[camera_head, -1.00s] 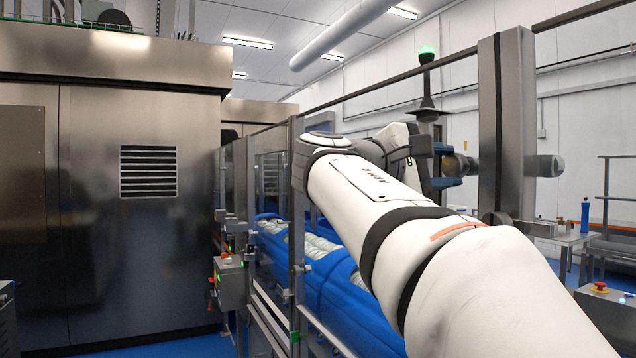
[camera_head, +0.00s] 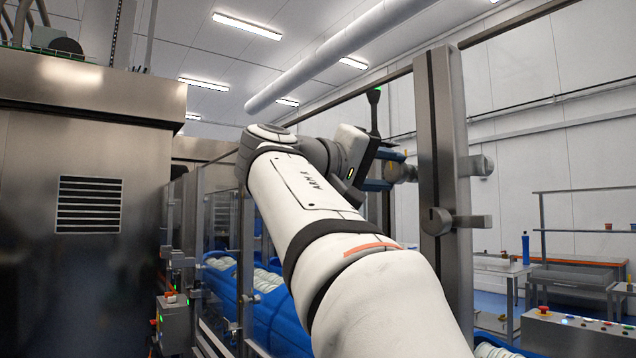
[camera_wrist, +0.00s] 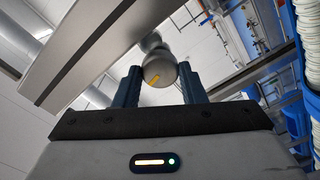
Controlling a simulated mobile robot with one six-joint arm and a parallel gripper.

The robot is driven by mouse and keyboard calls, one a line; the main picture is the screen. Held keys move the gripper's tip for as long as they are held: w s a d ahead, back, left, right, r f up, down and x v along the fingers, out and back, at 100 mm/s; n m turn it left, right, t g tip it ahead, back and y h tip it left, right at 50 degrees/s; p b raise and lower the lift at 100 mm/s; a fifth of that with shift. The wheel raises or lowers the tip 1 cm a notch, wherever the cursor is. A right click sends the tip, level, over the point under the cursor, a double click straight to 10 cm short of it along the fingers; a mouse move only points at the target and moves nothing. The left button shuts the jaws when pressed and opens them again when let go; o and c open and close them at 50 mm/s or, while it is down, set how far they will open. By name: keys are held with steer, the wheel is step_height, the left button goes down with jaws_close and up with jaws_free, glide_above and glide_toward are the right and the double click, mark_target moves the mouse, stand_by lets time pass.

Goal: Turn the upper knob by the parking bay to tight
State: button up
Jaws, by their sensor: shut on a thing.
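The upper knob (camera_head: 405,172) is a rounded metal knob on the left side of a tall steel post (camera_head: 440,130). In the wrist view the knob (camera_wrist: 159,69) shows a yellow mark on its face, slanting off the vertical. My gripper (camera_head: 398,171) has its two blue fingers on either side of the knob and is shut on it. The fingers flank the knob in the wrist view (camera_wrist: 159,78) too. A lower knob (camera_head: 436,222) sits further down the post, clear of my gripper. My arm covers the post's lower part.
Blue tubs with white contents (camera_head: 225,285) stand behind glass fencing to the left of my arm. A control box (camera_head: 172,322) hangs at the lower left. A large steel cabinet (camera_head: 85,270) fills the left. At right are a bench (camera_head: 495,265) and a panel with a red button (camera_head: 580,335).

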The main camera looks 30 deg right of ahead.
steer(key=shift+s+r+m+b, duration=0.15)
steer(key=shift+m+b, duration=0.35)
steer(key=shift+m, duration=0.5)
steer(key=o, duration=0.6)
steer(key=shift+d, duration=0.1)
steer(key=shift+o, duration=0.7)
steer(key=shift+d, duration=0.15)
steer(key=shift+o, duration=1.3)
